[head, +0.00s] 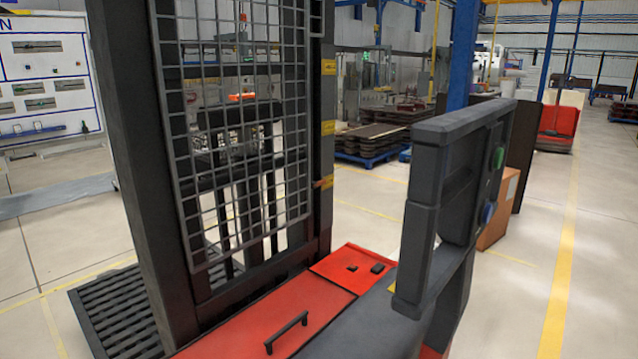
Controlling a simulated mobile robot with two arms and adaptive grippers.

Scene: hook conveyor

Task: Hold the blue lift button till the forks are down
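The blue lift button (488,212) sits low on the right-hand face of a dark grey control panel (458,190), seen at a steep angle. A green button (498,157) is above it on the same face. The panel belongs to a red and black lift truck (262,318) with a tall dark mast (138,150) and a wire mesh guard (240,130). The forks cannot be made out clearly behind the mast. Neither of my grippers is in view, and nothing visible touches the blue button.
A dark slatted platform (112,312) lies low at the left of the mast. An orange-brown box (497,215) stands behind the panel. A blue post (463,55) rises behind it. Stacked dark goods (385,140) are further back. The floor at the right is clear, with a yellow line (561,260).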

